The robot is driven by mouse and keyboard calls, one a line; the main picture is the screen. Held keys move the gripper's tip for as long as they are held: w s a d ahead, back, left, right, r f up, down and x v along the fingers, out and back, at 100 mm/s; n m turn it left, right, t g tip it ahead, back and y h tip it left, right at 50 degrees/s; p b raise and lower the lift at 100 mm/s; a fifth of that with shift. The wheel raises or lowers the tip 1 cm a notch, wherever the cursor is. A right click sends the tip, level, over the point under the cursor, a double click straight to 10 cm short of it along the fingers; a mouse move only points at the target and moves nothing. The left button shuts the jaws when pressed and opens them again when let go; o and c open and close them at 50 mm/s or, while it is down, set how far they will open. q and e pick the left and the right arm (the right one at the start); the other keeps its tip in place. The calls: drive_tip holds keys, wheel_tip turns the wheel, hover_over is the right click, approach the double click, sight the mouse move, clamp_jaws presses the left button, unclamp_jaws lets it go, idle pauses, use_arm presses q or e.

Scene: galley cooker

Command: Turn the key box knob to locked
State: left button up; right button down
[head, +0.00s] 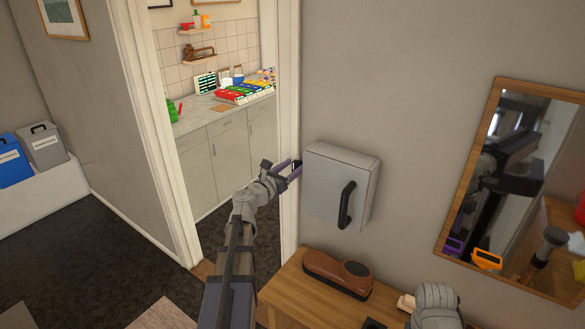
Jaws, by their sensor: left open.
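The key box (325,188) is a pale grey box on the wall in the middle of the head view, with a black upright handle (346,205) on its front. My left gripper (295,168) has purple fingers and is open at the box's left side, near its upper left edge. A small dark piece, perhaps the knob, shows between the fingertips and the box. I cannot tell whether the fingers touch it, or how it is turned.
A wooden table (303,293) below the box carries a brown rounded object (338,272). A wood-framed mirror (468,188) hangs to the right and reflects my arms. A doorway with a white frame (290,110) is close on the left, with a kitchen counter (205,112) beyond.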

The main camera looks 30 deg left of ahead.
use_arm(q)
drive_tip(key=shift+c, duration=0.3)
clamp_jaws()
drive_tip(key=shift+d+m, duration=0.1)
drive_tip(key=shift+m, duration=0.2)
drive_tip(key=m, duration=0.3)
drive_tip(key=shift+d+m, duration=0.25)
drive_tip(key=shift+m, duration=0.15)
drive_tip(key=shift+d+f+m+b, duration=0.15)
drive_tip(key=shift+f+m+b, duration=0.1)
drive_tip(key=shift+m, duration=2)
drive_tip(key=shift+d+f+m+b, duration=0.1)
drive_tip(key=shift+f+m+b, duration=0.1)
drive_tip(key=shift+m, duration=2)
drive_tip(key=shift+d+f+m+b, duration=0.15)
drive_tip(key=shift+f+m+b, duration=0.1)
drive_tip(key=shift+m, duration=2)
